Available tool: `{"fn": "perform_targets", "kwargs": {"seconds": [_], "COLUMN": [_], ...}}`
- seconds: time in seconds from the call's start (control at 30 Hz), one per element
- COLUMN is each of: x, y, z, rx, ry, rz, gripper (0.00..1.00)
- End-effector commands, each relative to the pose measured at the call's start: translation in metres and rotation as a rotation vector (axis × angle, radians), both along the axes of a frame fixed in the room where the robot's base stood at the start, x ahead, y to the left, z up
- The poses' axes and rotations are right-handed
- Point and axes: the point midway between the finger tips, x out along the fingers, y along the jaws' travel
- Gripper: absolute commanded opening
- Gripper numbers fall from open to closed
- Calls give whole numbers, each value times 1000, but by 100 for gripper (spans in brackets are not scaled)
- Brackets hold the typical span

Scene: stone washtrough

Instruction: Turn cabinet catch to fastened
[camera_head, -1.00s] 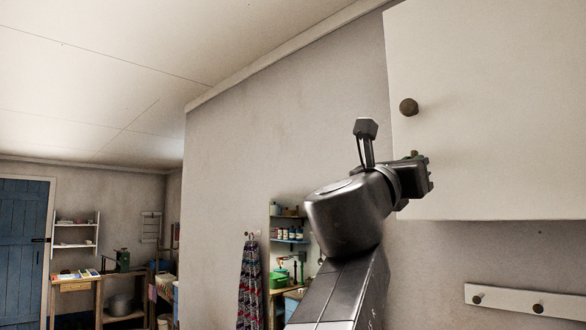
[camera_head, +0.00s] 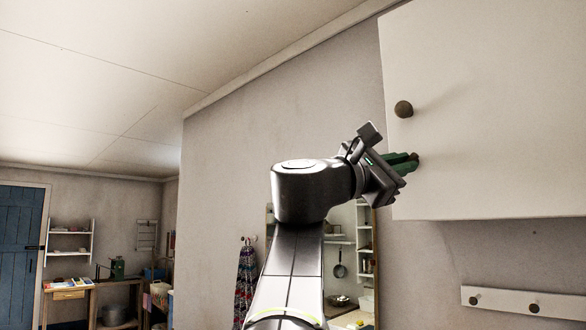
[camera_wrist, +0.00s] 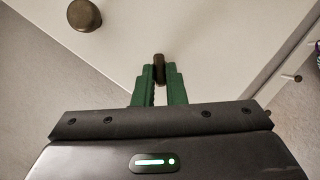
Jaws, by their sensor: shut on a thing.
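The white cabinet (camera_head: 490,120) hangs on the wall at the upper right in the head view. Its dark brown round knob (camera_head: 403,109) sits near the left edge of the door and also shows at the upper left of the wrist view (camera_wrist: 84,15). The catch (camera_wrist: 158,68) is a small dark piece below the knob. My gripper (camera_head: 413,160) has green fingers and is at the cabinet's left edge, below the knob. In the wrist view its fingertips (camera_wrist: 159,75) are shut on the catch, one on each side. The fingers hide part of the catch.
A white peg rail (camera_head: 530,302) with dark pegs is on the wall below the cabinet. A patterned cloth (camera_head: 246,285) hangs left of my arm. Shelves and a workbench (camera_head: 90,290) stand far left.

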Motion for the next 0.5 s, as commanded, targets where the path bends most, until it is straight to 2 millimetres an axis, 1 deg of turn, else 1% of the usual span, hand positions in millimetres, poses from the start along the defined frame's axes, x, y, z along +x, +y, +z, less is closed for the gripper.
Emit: {"fn": "perform_targets", "kwargs": {"seconds": [0.03, 0.5], "x": [1, 2], "y": [1, 2], "z": [4, 9], "rx": [25, 295], "ry": [-36, -353], "rz": [4, 5], "gripper": [0, 0]}}
